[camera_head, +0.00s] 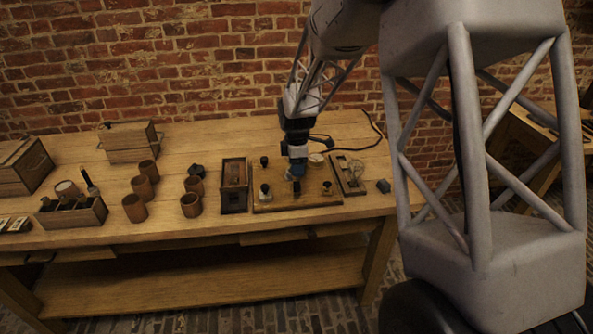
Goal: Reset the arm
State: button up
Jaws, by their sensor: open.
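My gripper (297,182) points down over a wooden board (322,198) with dark and pale knob-like fittings, on the right part of the workbench. The jaws are open; the fingertips are small and dark here, and I cannot tell whether they touch anything on the board. My grey lattice arm reaches in from the upper right and covers part of the right side of the view.
Several brown jars (134,208) stand mid-bench (95,258). A dark tray (234,186) lies left of the board, and a framed piece with a bulb (354,170) lies right. Wooden boxes (128,139) and a divided crate (72,218) stand left. A brick wall is behind.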

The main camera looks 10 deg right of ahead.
jog(key=shift+r, duration=0.1)
dwell(0.3)
jog(key=s+d+r+m+t, duration=0.15)
jog(key=s+r+m, duration=0.25)
jog(key=s+r, duration=0.5)
jog(key=s+d+r+m, duration=0.2)
jog(key=s+r+m, duration=0.3)
jog(key=s, duration=0.5)
jog(key=s+d+r+m, duration=0.1)
jog(key=s+m, duration=0.2)
jog(key=s, duration=0.5)
jog(key=s+d+r+m, duration=0.1)
jog(key=s+r+m, duration=0.1)
jog(key=s, duration=0.6)
jog(key=s+d+r+m+t, duration=0.1)
jog(key=s+m, duration=0.3)
jog(key=s, duration=0.4)
jog(key=shift+s+r, duration=0.35)
jog(key=shift+r, duration=0.15)
dwell(0.5)
